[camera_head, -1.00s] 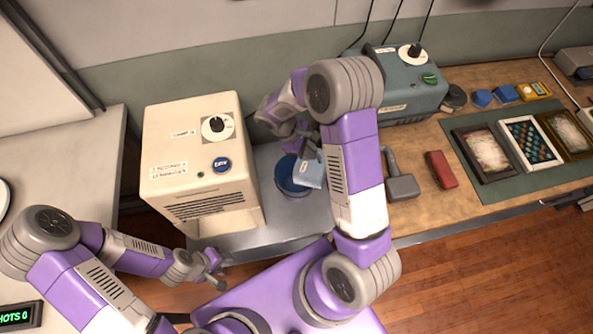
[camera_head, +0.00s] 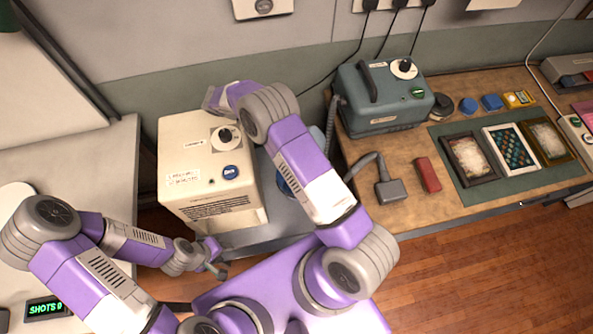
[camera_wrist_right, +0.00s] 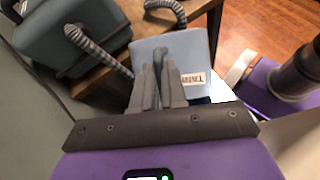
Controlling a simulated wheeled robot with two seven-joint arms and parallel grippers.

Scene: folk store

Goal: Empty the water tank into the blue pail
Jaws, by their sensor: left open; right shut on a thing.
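The water tank (camera_wrist_right: 185,48) is a pale blue, box-shaped container with a white label in the right wrist view. My right gripper (camera_wrist_right: 162,68) is shut on its grey handle. In the head view my right arm hides that gripper and most of the tank; a pale blue sliver (camera_head: 318,138) shows behind the arm. The blue pail (camera_head: 285,180) stands on the grey surface beside the cream machine, mostly hidden by my right arm. How the tank sits relative to the pail cannot be told. My left gripper (camera_head: 216,264) is open and empty, in front of the cream machine.
The cream machine (camera_head: 208,172) with a dial and blue button stands left of the pail. A teal machine (camera_head: 385,98) with a hose and grey nozzle (camera_head: 391,189) sits on the wooden bench at right. A red block (camera_head: 428,175) and framed pieces (camera_head: 472,157) lie beyond.

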